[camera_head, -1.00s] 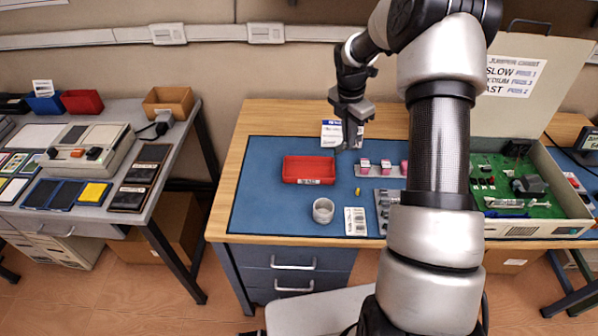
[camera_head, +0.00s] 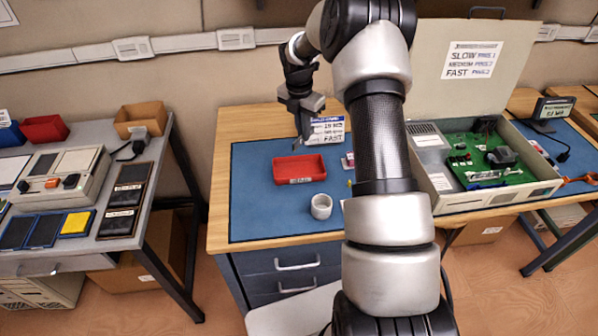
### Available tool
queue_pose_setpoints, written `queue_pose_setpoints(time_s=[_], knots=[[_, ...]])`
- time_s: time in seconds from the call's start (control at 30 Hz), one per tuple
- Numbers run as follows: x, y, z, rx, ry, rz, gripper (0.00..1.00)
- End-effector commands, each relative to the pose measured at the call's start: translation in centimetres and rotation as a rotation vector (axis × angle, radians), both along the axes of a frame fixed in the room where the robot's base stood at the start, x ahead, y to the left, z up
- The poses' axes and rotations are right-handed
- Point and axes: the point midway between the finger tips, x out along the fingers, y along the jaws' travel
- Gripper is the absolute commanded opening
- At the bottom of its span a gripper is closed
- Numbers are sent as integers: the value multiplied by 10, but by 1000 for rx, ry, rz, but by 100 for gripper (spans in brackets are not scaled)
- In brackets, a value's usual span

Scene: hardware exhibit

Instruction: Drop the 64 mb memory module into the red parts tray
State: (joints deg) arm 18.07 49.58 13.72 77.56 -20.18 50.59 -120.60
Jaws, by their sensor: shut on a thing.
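The red parts tray (camera_head: 299,180) sits on the blue mat (camera_head: 262,212), with a small label on its front wall. My gripper (camera_head: 304,137) is behind the tray, above the back part of the mat and near the tray's right back corner. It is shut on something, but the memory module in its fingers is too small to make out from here. A white and blue card with printed text (camera_head: 328,130) stands just behind and right of my gripper.
An open computer case (camera_head: 535,188) with a green board is at the right. My arm hides the middle of the bench. A grey side table (camera_head: 150,180) with other trays is at the left.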

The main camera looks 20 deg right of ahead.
Motion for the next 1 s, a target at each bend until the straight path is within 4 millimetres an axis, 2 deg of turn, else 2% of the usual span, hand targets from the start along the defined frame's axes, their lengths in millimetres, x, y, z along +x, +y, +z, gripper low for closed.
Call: queue_pose_setpoints(time_s=[0.03, 0.4, 0.77, 0.8, 0.9, 1.0], knots=[[0, 0, -8, 0, 1, 0, 0], [0, 1, -50, 0, 1, 1, 0], [0, 0, -54, 0, 0, 0, 0], [0, 0, -54, 0, 0, 0, 11], [0, 0, -54, 0, 0, 0, 27], [0, 0, -54, 0, 0, 0, 27]])
